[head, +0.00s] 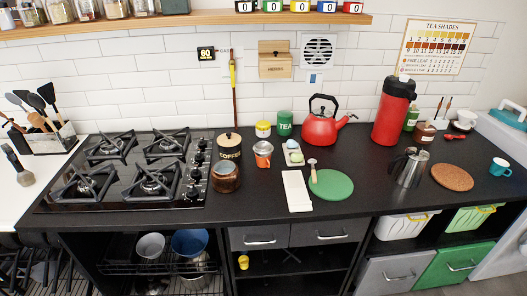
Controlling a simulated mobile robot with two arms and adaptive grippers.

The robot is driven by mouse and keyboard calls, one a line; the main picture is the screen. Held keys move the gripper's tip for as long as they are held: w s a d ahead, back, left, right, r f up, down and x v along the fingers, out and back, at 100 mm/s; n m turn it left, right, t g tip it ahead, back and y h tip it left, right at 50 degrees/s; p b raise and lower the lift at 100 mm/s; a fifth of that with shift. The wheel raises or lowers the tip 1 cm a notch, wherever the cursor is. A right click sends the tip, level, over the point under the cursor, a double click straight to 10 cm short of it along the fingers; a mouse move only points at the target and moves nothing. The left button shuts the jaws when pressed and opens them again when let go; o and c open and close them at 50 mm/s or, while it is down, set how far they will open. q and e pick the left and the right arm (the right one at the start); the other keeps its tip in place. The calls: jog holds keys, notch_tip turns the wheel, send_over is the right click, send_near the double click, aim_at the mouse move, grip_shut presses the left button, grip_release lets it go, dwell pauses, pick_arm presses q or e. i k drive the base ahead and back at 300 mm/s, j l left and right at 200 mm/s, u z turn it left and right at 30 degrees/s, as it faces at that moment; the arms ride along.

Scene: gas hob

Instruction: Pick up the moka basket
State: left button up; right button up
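Neither of my grippers shows in the head view. I cannot make out the moka basket with certainty. A silver moka pot (410,167) with a dark handle stands upright on the black counter at the right.
A gas hob (130,170) fills the counter's left. A brown jar (226,177), white cloth (297,190), red kettle (321,126), red flask (393,112), cork mat (452,178) and teal cup (499,167) stand around. The counter's front middle, right of the green mat, is clear.

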aim_at(263, 154)
jog(key=i+l, duration=0.7)
